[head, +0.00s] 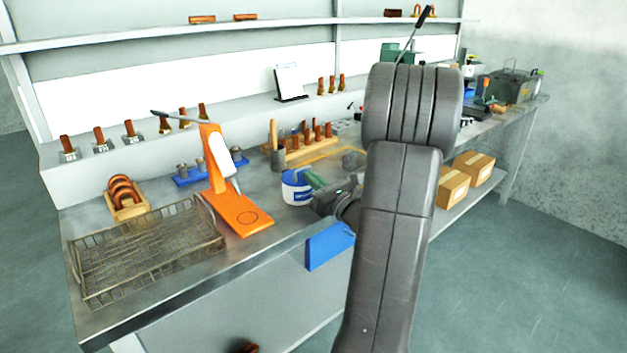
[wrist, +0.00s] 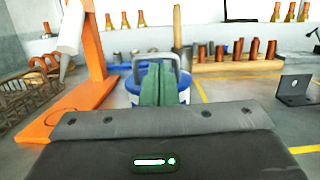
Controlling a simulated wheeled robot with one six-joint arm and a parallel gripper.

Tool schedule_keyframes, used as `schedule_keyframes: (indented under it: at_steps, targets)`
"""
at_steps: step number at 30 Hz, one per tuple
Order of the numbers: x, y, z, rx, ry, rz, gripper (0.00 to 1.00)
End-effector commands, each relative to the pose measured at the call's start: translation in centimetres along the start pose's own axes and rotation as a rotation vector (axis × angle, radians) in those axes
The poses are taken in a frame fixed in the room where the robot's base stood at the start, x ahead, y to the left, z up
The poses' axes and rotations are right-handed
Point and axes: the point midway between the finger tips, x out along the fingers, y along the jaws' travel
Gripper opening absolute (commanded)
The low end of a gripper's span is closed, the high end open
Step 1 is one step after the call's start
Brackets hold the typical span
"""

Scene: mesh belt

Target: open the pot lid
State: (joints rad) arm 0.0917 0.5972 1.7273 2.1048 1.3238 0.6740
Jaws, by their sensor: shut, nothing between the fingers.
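A small white and blue pot (head: 293,190) stands on the grey bench, right of the orange stand. In the wrist view the pot (wrist: 133,90) is straight ahead, mostly hidden behind my fingers. A grey arched handle (wrist: 157,56) rises above its top there. I cannot make out the lid's edge clearly. My gripper (head: 313,178) is at the pot's right side in the head view, its green fingers pointing at it. In the wrist view my gripper (wrist: 158,84) has its fingers together, empty, in front of the handle. I cannot tell whether they touch the pot.
An orange stand (head: 238,208) is left of the pot, and a wire basket (head: 150,248) lies further left. Behind are a cylinder holding a wooden handle (head: 274,135) and a wooden rack with copper pieces (head: 305,150). A blue panel (head: 329,246) hangs at the bench's front edge.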

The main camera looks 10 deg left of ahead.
Motion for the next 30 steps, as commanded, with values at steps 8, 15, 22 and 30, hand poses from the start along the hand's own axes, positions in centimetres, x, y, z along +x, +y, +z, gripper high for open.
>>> schedule_keyframes:
  at_steps: [8,15,22,30]
  targets:
    - [0.2,0.0,0.7,0.0,0.044,0.001,0.0]
    - [0.3,0.0,1.0,0.001,0.07,0.001,0.0]
    - [0.5,0.1,1.4,0.001,0.104,0.003,0.0]
    - [0.9,0.2,2.8,0.002,0.2,0.004,0.0]
